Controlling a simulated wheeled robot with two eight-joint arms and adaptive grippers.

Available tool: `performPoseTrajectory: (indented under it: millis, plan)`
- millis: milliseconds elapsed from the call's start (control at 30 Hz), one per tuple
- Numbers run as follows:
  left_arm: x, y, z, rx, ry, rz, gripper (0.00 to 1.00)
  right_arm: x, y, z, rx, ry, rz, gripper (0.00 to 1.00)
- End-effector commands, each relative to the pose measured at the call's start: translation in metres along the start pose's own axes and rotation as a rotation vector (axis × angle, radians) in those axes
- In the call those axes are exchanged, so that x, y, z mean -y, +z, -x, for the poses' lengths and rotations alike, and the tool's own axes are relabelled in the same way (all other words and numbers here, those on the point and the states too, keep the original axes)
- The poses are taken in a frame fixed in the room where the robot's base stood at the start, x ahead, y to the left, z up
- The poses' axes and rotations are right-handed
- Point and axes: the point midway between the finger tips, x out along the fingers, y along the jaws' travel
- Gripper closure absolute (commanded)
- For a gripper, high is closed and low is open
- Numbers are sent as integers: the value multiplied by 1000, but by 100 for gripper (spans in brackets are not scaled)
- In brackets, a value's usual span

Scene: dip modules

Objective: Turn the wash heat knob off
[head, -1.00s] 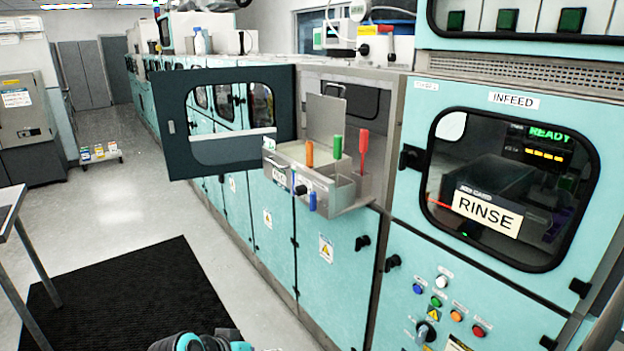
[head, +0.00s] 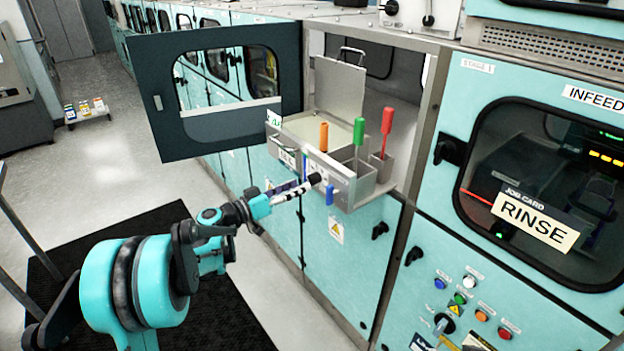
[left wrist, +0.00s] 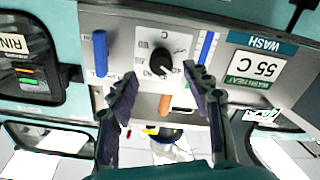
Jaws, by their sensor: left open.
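The wash heat knob (left wrist: 162,62) is a small black round knob on the grey front panel (left wrist: 150,22) of the wash unit. Small printed marks surround it in the left wrist view. It also shows as a dark spot in the head view (head: 315,179), partly covered by my fingers. My left gripper (head: 302,187) reaches in from the left. In the left wrist view its two dark fingers (left wrist: 161,88) are spread, with the knob between and just beyond their tips. Contact cannot be told. A label reading WASH HEAT 55 C (left wrist: 254,68) is beside the knob.
Blue handles (left wrist: 100,53) (left wrist: 207,46) flank the knob. Orange (head: 323,137), green (head: 358,132) and red (head: 386,122) handles stand above the tray. A dark windowed door (head: 220,85) hangs open at left. The RINSE cabinet (head: 466,90) is at right.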

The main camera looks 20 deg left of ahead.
Motion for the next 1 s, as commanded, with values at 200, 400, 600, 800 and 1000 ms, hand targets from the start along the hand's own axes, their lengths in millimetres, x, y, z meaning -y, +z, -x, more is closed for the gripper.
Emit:
performPoseTrajectory:
  millis: [200,400,600,800,1000]
  plan:
    - [0,2,-36,2,2,1,51,0,5,-7,0,0,0,60]
    - [0,1,-50,1,0,1,51,0,6,-8,0,0,0,60]
    - [0,0,-51,1,-1,2,51,0,6,-8,0,0,0,60]
    - [0,0,-51,2,-1,2,90,0,5,-8,0,0,0,60]
    - [0,0,-51,2,-1,3,100,0,6,-8,0,0,0,60]
